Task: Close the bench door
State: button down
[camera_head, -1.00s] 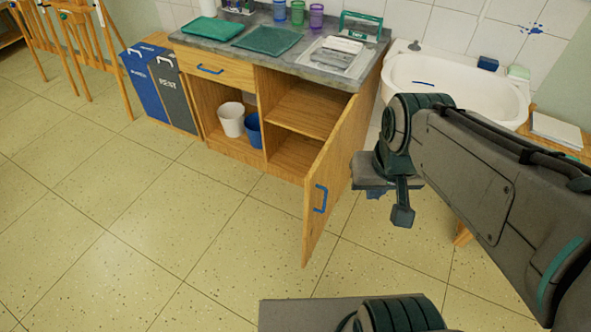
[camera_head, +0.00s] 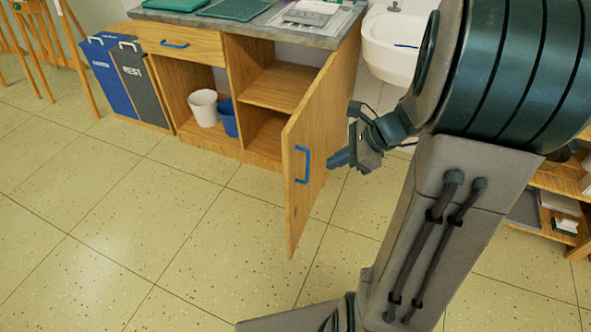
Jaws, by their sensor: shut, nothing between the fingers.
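The bench (camera_head: 168,88) is a wooden cabinet with a grey stone top. Its wooden door (camera_head: 308,205) stands wide open, swung out toward me on its right-hand hinge side. The fingers look closed and nothing is held. I cannot tell whether the tip touches the door. My arm hides part of the floor and sink area on the right.
A white bucket (camera_head: 203,108) and a blue bucket (camera_head: 229,119) stand inside the open bench. A blue bin (camera_head: 107,74) and a grey bin (camera_head: 138,80) stand to its left. A sink (camera_head: 395,45) is to the right. The floor left of the door is clear.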

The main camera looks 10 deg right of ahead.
notch_tip(320, 180, down, 4)
jog(key=w+d+m+t+b, duration=0.1)
jog(key=w+d+m+b, duration=0.1)
jog(key=d+m, duration=0.1)
jog(key=b, duration=0.4)
send_near(291, 174)
jog(key=f, duration=0.1)
jog(key=a+f, duration=0.1)
jog(key=f, duration=0.1)
jog(key=w+a+f, duration=0.1)
jog(key=shift+a+f, duration=0.1)
jog(key=shift+f, duration=0.15)
jog(key=shift+w+a+r, duration=0.1)
jog(key=shift+w+a, duration=0.3)
jog(key=shift+a, duration=0.2)
jog(key=shift+m, duration=0.3)
